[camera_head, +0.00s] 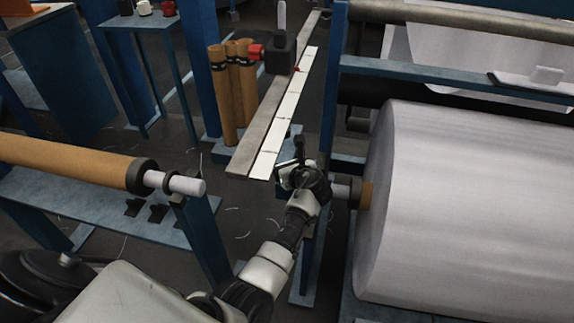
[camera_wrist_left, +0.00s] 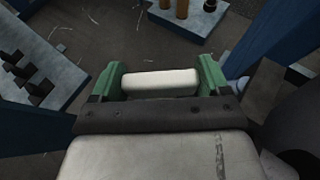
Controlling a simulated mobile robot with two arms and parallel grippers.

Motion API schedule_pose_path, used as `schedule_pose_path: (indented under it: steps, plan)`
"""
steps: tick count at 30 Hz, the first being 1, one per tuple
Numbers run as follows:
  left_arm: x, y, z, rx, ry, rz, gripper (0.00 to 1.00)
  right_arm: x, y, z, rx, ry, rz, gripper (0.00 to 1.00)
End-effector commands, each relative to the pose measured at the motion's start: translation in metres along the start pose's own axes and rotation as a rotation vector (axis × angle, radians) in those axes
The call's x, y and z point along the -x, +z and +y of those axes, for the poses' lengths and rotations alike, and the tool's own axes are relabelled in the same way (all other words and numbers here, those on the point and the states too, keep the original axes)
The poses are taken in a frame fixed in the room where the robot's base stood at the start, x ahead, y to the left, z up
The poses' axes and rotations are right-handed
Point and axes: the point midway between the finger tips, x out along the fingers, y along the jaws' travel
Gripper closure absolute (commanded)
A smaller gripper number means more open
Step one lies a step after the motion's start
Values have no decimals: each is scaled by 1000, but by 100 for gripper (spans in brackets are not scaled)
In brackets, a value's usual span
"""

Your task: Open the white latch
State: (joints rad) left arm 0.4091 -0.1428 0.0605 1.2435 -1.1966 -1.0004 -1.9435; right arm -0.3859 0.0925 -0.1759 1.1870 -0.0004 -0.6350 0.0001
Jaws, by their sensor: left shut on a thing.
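The white latch (camera_wrist_left: 160,84) shows in the left wrist view as a white bar between the two green fingers of my left gripper (camera_wrist_left: 160,75). The fingers are shut on it, one at each end. In the head view my left gripper (camera_head: 297,176) is at the blue stand left of the large white roll's shaft end. The arm and wrist hide most of the latch and its mounting there. How far the latch is turned cannot be told. My right gripper is in neither view.
The large white fabric roll (camera_head: 470,205) fills the right side. A brown roll (camera_head: 75,163) lies on a blue rack at left. A long ruled bar (camera_head: 282,122) and upright brown tubes (camera_head: 222,98) stand beyond the gripper. Floor between is open, with loose threads.

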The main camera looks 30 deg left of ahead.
Motion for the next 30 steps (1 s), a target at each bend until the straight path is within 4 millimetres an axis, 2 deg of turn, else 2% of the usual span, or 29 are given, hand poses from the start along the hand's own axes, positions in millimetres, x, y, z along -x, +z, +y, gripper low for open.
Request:
schedule_pose_path:
  steps: [1, 3, 4, 14, 18, 23, 30]
  plan:
    - [0, 0, 0, 0, 0, 0, 54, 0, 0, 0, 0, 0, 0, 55]
    - [0, 0, 0, 0, 0, 0, 64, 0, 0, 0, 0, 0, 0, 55]
    - [0, 0, 0, 0, 0, 0, 66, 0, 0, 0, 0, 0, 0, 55]
    - [0, 1, -1, 18, 50, 0, 66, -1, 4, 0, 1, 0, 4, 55]
    - [0, 1, -1, 48, 123, -1, 66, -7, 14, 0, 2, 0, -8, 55]
    - [0, 0, -1, 97, 242, -1, 66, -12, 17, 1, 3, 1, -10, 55]
    - [-1, -2, -1, 175, 427, -1, 66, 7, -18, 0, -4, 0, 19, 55]
